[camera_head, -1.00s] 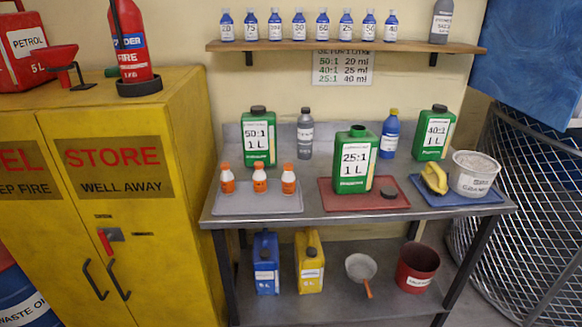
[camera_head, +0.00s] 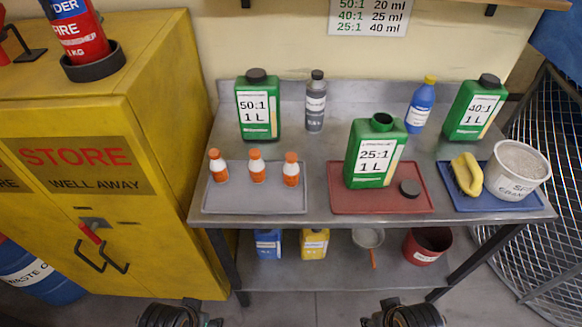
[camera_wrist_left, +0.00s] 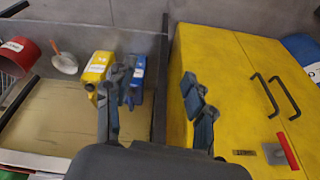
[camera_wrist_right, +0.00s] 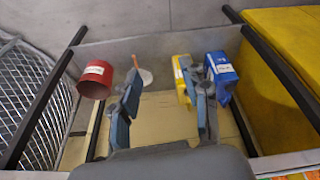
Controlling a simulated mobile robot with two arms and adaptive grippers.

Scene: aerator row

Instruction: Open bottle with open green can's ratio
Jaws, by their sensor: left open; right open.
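The open green can (camera_head: 376,154), labelled 25:1 1 L, stands capless on the red tray (camera_head: 350,202); a dark cap (camera_head: 409,188) lies beside it. Capped green cans stand behind, one labelled 50:1 (camera_head: 258,106) and one 40:1 (camera_head: 475,108). Three small white-and-orange bottles with orange caps (camera_head: 256,167) stand upright on the grey tray (camera_head: 250,202); their labels are unreadable. The wall chart (camera_head: 368,16) reads 50:1 20 ml, 40:1 25 ml, 25:1 40 ml. My left gripper (camera_wrist_left: 157,82) and right gripper (camera_wrist_right: 163,85) are open and empty, in front of the bench.
A grey bottle (camera_head: 315,102) and a blue bottle (camera_head: 420,105) stand at the back. Jugs, a funnel and a red bucket (camera_head: 427,244) occupy the lower shelf. The yellow cabinet (camera_head: 110,230) borders the left.

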